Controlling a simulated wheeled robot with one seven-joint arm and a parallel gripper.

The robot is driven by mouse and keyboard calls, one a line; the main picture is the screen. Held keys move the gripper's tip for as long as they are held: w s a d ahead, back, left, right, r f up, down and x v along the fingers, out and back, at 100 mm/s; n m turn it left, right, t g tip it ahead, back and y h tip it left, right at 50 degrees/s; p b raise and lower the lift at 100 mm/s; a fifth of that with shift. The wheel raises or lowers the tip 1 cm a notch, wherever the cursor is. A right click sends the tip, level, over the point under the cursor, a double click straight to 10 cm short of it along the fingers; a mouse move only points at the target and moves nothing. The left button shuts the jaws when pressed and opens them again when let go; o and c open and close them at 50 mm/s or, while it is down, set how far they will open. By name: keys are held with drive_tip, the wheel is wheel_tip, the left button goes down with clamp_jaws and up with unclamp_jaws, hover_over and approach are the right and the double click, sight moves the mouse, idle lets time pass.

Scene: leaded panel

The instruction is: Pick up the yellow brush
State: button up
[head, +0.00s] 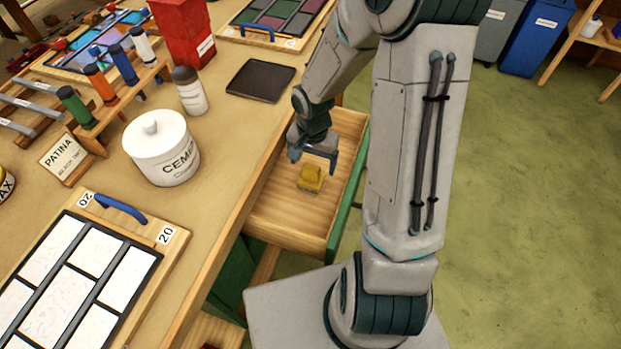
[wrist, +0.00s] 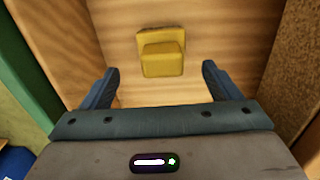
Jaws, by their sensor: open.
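The yellow brush (head: 311,178) is a small blocky thing lying on the wooden floor of an open drawer (head: 285,225). In the wrist view the brush (wrist: 161,52) lies just beyond the fingertips, roughly centred between them. My gripper (head: 313,160) is above the drawer, pointing down, close over the brush and a little to its far side in the head view. In the wrist view my gripper (wrist: 160,80) has its two blue fingers wide apart with nothing between them. The gap between fingers and brush is hard to judge.
The drawer's walls stand close around, with a green front (head: 348,205) on the right. The bench at left holds a cement pot (head: 160,148), a shaker bottle (head: 189,92), a black pad (head: 260,81) and a leaded panel frame (head: 75,280). Green floor is free at right.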

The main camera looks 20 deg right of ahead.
sight(311, 174)
drive_tip(key=shift+w+a+f+b, duration=0.1)
drive_tip(key=shift+f+b, duration=0.1)
drive_tip(key=shift+f, duration=1.35)
drive_tip(key=shift+a+f+b, duration=0.1)
drive_tip(key=shift+f+b, duration=0.1)
drive_tip(key=shift+f, duration=1.35)
drive_tip(key=c, duration=1.2)
